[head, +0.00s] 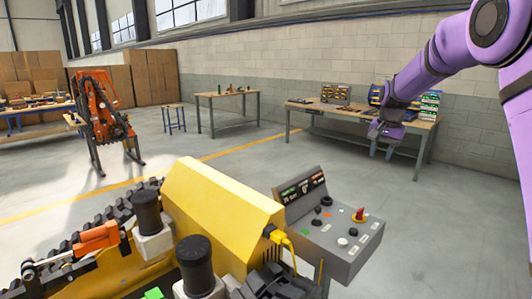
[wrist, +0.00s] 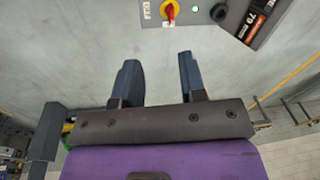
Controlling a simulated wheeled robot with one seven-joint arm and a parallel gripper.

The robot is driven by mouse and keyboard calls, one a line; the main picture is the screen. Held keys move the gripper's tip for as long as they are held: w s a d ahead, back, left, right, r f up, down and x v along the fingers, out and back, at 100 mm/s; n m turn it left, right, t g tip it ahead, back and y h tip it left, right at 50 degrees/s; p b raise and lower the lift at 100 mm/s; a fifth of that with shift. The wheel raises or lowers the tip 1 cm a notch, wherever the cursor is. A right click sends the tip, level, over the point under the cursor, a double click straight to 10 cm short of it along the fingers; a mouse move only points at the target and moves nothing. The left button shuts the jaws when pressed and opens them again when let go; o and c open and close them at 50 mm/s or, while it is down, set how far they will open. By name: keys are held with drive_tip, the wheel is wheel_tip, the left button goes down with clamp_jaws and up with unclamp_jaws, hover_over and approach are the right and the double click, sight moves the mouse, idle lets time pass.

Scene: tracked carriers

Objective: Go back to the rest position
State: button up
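My gripper (head: 382,148) is at the end of my purple arm, right of centre in the head view, in the air in front of a far workbench. In the wrist view my gripper (wrist: 157,80) shows its two dark fingers apart with a clear gap and only grey floor between them. It is open and empty. The grey control box (head: 345,245) stands in front of me, with a red knob, black knobs and small displays. Part of the control box (wrist: 200,12) shows at the top of the wrist view, beyond the fingertips and apart from them.
A yellow tracked carrier (head: 215,210) with black cylinders and an orange part fills the lower left. An orange machine (head: 103,110) stands at the left. A workbench (head: 415,124) with bins stands by the wall, and a smaller table (head: 225,94) is farther back. The floor between is clear.

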drive_tip(key=s+a+r+n+t, duration=0.1)
drive_tip(key=s+a+r+n, duration=0.1)
drive_tip(key=s+r, duration=0.65)
drive_tip(key=s+a+r+n+t, duration=0.1)
drive_tip(key=s+r, duration=0.3)
drive_tip(key=s, duration=1)
drive_tip(key=s+a+f+n, duration=0.1)
drive_tip(key=s+f+n, duration=0.1)
drive_tip(key=s, duration=0.9)
drive_tip(key=s+a+f+n+t, duration=0.1)
drive_tip(key=s+f+n, duration=0.1)
drive_tip(key=s, duration=0.9)
drive_tip(key=shift+s+a+f+t, duration=0.2)
drive_tip(key=shift+s+t, duration=0.1)
drive_tip(key=shift+s, duration=0.05)
drive_tip(key=shift+a, duration=0.1)
